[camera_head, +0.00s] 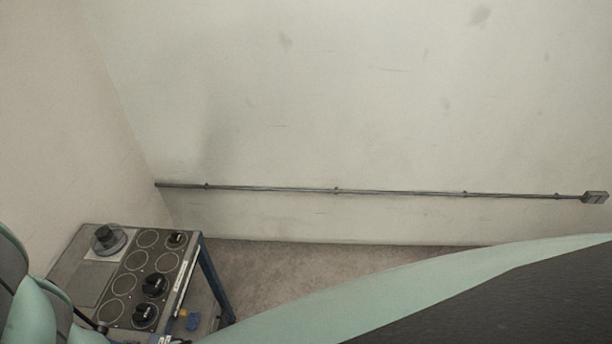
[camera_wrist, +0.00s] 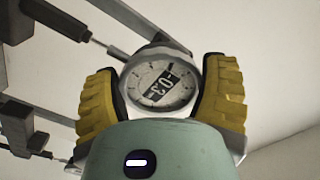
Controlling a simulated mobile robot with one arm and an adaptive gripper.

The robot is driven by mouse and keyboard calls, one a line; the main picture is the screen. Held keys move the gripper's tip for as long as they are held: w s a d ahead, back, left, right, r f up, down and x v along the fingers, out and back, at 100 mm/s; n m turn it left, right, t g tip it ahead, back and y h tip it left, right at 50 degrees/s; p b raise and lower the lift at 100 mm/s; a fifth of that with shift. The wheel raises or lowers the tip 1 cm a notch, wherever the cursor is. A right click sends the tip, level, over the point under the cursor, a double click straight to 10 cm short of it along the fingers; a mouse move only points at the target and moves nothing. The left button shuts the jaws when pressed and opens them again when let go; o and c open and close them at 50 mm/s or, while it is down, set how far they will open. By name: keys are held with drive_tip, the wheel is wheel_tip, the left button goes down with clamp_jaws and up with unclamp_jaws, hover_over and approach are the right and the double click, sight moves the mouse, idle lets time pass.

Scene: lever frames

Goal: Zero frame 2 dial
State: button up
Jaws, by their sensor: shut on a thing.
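In the wrist view a round dial (camera_wrist: 160,86) with a pale face, tick marks around its rim and a dark window sits between my gripper's fingers. The window shows light digits, tilted, that include a 0 and a 3; any sign is hard to read. My gripper (camera_wrist: 160,100) has ribbed yellow pads on the left and right sides of the dial and is shut on it. The dial's back and mount are mostly hidden. No frame number shows. In the head view neither the dial nor my gripper can be made out.
In the wrist view grey bars and thin rods (camera_wrist: 108,45) stand left of the dial. In the head view a panel (camera_head: 88,285) with black knobs (camera_head: 154,284) is on a blue-legged stand at lower left. A rail (camera_head: 400,193) runs along the wall. My arm covers the lower right.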

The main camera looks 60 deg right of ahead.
drive_tip(key=c, duration=0.3)
